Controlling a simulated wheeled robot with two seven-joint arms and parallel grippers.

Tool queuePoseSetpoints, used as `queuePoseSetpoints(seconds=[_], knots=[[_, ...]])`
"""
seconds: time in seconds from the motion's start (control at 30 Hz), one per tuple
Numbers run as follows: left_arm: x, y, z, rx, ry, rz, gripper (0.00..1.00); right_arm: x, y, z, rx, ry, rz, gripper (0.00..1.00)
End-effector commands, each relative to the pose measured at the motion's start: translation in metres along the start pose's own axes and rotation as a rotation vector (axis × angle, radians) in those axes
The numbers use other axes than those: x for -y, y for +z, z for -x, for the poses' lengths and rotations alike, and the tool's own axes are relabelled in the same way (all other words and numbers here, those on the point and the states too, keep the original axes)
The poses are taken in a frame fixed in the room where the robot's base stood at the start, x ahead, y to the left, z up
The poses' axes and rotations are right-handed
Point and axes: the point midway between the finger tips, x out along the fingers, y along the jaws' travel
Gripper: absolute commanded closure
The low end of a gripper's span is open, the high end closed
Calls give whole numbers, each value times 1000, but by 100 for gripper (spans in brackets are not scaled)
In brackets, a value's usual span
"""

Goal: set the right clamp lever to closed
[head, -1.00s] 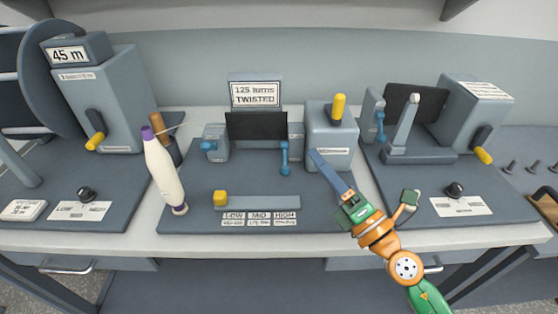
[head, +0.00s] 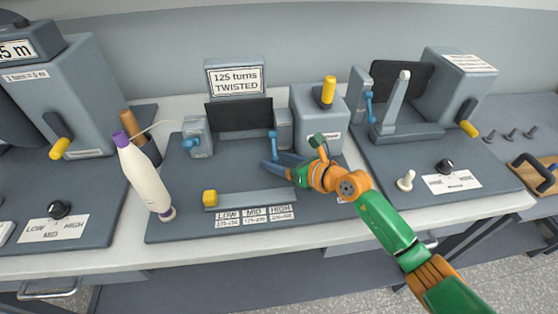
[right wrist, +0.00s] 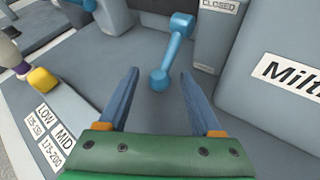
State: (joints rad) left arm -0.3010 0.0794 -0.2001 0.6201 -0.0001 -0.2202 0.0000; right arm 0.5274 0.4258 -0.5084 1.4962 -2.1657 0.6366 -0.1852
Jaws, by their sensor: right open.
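The right clamp lever (head: 273,146) is a blue bar with rounded ends, hanging down from the right clamp block (head: 284,130) of the middle station. In the right wrist view the lever (right wrist: 172,51) slants down, its lower knob showing between my fingertips. A "CLOSED" label (right wrist: 219,5) is on the grey block beside it. My right gripper (head: 270,167) is open and empty, with its blue fingers just below and in front of the lever. In the right wrist view the gripper (right wrist: 160,78) points at the knob; I cannot tell whether it touches. My left gripper is not in view.
The left clamp (head: 197,138) has its own blue lever. A yellow slider knob (head: 210,198) and a white bobbin (head: 143,175) are to the left. The right station has another blue lever (head: 369,106).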

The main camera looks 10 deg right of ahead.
Motion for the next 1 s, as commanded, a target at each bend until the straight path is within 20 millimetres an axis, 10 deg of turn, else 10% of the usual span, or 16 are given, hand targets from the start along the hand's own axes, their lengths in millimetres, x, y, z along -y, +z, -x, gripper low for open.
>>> queuePoseSetpoints(seconds=[0.3,1.0], knots=[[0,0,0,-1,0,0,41,0,0,0,0,0,-1,100],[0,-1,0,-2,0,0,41,0,0,0,1,0,-1,100]])
